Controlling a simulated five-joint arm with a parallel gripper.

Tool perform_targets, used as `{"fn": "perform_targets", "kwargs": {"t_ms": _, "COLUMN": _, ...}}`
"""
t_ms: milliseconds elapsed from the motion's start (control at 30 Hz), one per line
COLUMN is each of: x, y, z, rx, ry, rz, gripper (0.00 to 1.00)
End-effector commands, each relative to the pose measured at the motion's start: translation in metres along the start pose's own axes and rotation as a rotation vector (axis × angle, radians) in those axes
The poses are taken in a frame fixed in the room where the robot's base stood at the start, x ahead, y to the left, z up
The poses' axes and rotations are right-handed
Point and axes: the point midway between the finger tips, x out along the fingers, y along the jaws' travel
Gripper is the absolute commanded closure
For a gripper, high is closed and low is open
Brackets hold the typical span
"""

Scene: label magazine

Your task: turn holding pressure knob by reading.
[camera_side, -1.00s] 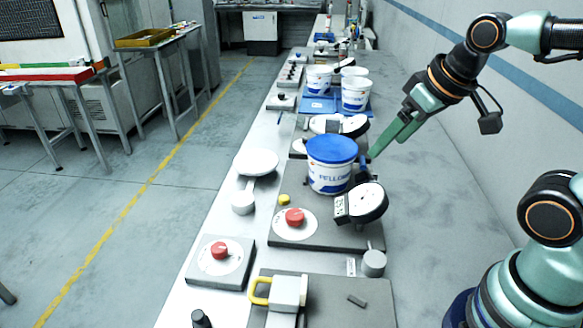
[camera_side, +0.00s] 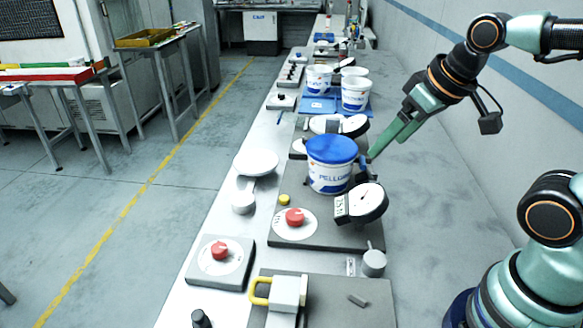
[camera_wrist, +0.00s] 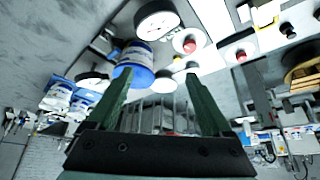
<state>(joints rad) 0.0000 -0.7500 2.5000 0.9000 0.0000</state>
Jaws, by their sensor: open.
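A red knob (camera_side: 294,217) sits on a white round dial on a dark plate in the side view. A second red knob (camera_side: 220,250) sits on its own dial plate nearer the front left. Which of them sets holding pressure I cannot tell. In the wrist view a red knob (camera_wrist: 189,46) and a gauge (camera_wrist: 157,20) show beyond my fingers.
A yellow-shackled padlock (camera_side: 287,292) lies at the front. A small yellow button (camera_side: 284,199) sits beside the first dial. More tubs (camera_side: 355,93) stand farther back. The bench's right side is mostly clear.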

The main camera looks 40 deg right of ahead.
Motion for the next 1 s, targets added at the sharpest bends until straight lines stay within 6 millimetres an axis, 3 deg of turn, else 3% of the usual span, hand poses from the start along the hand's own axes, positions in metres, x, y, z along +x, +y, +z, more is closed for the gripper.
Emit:
{"fn": "perform_targets", "kwargs": {"t_ms": 67, "x": 0.000, "y": 0.000, "z": 0.000, "rx": 0.000, "ry": 0.000, "rz": 0.000, "gripper": 0.16}}
{"fn": "perform_targets", "kwargs": {"t_ms": 100, "x": 0.000, "y": 0.000, "z": 0.000, "rx": 0.000, "ry": 0.000, "rz": 0.000, "gripper": 0.28}}
{"fn": "perform_targets", "kwargs": {"t_ms": 233, "x": 0.000, "y": -0.004, "z": -0.006, "rx": -0.005, "ry": -0.012, "rz": -0.007, "gripper": 0.28}}
{"fn": "perform_targets", "kwargs": {"t_ms": 367, "x": 0.000, "y": -0.018, "z": -0.026, "rx": -0.018, "ry": -0.052, "rz": -0.025, "gripper": 0.28}}
{"fn": "perform_targets", "kwargs": {"t_ms": 700, "x": 0.025, "y": -0.086, "z": -0.092, "rx": -0.067, "ry": -0.204, "rz": -0.072, "gripper": 0.28}}
{"fn": "perform_targets", "kwargs": {"t_ms": 1000, "x": 0.076, "y": -0.167, "z": -0.121, "rx": -0.119, "ry": -0.336, "rz": -0.080, "gripper": 0.28}}
